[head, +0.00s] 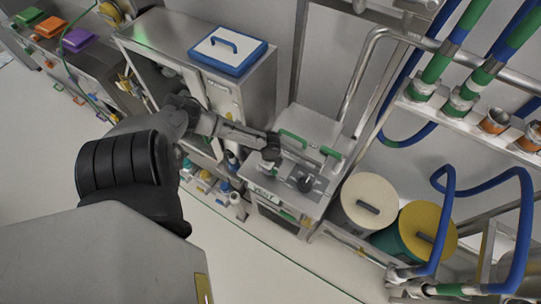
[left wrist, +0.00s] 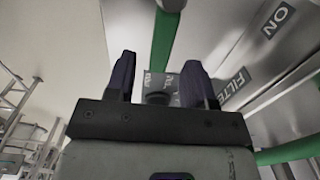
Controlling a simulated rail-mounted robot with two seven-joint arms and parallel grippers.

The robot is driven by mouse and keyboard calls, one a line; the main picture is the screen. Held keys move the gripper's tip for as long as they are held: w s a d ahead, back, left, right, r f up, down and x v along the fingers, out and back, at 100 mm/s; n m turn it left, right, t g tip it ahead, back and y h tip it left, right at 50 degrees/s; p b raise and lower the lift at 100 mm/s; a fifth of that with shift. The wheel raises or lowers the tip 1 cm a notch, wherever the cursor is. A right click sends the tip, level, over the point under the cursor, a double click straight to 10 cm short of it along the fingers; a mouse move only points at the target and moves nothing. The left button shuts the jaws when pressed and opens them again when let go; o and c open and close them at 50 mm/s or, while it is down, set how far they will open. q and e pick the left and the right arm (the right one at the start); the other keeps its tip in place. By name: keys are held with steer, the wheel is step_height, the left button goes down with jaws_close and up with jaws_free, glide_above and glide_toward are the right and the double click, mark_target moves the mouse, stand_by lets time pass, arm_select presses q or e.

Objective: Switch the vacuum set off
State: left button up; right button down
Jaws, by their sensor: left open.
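The vacuum set appears to be the steel unit (head: 315,125) with green handles in the middle of the head view. A black knob (head: 305,185) stands on its top panel. My left arm reaches in from the left, and my left gripper (head: 267,168) is over the unit's near left part. In the left wrist view the gripper (left wrist: 158,82) is open. A dark round knob (left wrist: 158,98) on a small labelled plate shows between its fingers. The gripper body hides part of the knob, and I cannot tell whether the fingers touch it. My right gripper is not in view.
A steel cabinet with a blue-edged lid (head: 228,50) stands left of the unit. Drums with cream (head: 368,190) and yellow (head: 425,220) lids stand to the right. A green bar (left wrist: 166,40) passes close beyond the fingers. Blue and green hoses hang at the right.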

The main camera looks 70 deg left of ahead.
arm_select(q)
step_height(320, 180, up, 10)
steer(key=shift+r, duration=0.2)
stand_by(0.8)
